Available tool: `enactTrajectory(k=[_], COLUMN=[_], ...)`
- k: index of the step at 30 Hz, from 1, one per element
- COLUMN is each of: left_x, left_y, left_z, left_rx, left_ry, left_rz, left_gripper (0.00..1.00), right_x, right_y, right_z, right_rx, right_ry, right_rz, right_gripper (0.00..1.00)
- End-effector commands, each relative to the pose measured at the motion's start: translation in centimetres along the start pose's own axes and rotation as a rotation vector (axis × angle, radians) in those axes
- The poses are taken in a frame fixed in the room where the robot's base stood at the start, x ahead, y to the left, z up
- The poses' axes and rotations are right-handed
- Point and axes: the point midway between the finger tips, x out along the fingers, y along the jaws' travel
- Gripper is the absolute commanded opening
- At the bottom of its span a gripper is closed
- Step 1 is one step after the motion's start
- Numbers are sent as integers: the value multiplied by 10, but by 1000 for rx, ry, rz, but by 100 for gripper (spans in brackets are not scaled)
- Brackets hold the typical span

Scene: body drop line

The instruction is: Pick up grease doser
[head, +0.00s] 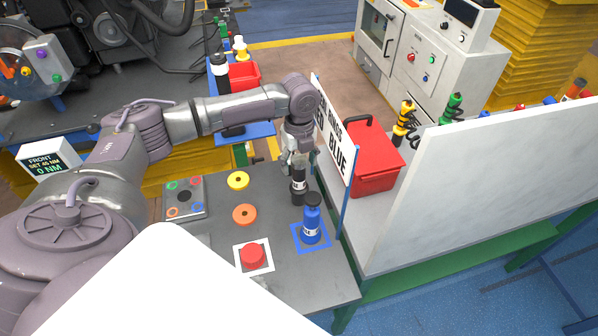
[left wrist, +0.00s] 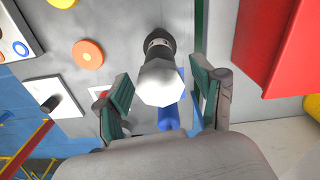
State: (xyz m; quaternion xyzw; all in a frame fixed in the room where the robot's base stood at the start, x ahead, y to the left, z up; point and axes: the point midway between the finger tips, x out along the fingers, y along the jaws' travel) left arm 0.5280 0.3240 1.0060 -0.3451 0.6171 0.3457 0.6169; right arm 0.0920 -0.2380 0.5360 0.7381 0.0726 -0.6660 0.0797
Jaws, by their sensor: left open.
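A dark bottle-like doser (head: 298,190) with a light band stands on the grey table, directly below my left gripper (head: 297,160). In the left wrist view the dark doser (left wrist: 157,45) shows its pale rounded top between the two green-padded fingers of my open left gripper (left wrist: 161,98). The fingers are apart on either side of it; I cannot tell that they touch it. A blue bottle (head: 311,226) with a dark cap stands beside it on a blue-outlined square; the blue bottle (left wrist: 168,117) is partly hidden in the left wrist view. My right gripper is not in view.
A red button (head: 252,254), an orange disc (head: 244,214) and a yellow disc (head: 238,180) lie nearby on the table. A sign reading BLUE (head: 335,140) stands close to the right of the gripper, before a red box (head: 372,160). A white panel (head: 480,180) stands farther right.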

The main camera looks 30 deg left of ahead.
Motion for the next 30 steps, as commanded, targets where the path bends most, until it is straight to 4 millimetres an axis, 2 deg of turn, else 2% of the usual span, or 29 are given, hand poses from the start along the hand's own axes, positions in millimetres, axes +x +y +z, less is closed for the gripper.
enactTrajectory(k=[5,12,22,30], left_x=[17,19,18,15], left_y=[0,0,0,0], left_z=[0,0,0,1], left_rx=[0,0,0,-1], left_ry=[0,-1,-1,-1], left_rz=[0,-1,-1,-3], left_gripper=[68,67,12,12], right_x=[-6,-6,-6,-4], right_y=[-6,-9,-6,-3], right_z=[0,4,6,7], right_rx=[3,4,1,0], right_ry=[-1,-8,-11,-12], right_rz=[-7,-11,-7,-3], right_gripper=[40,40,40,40])
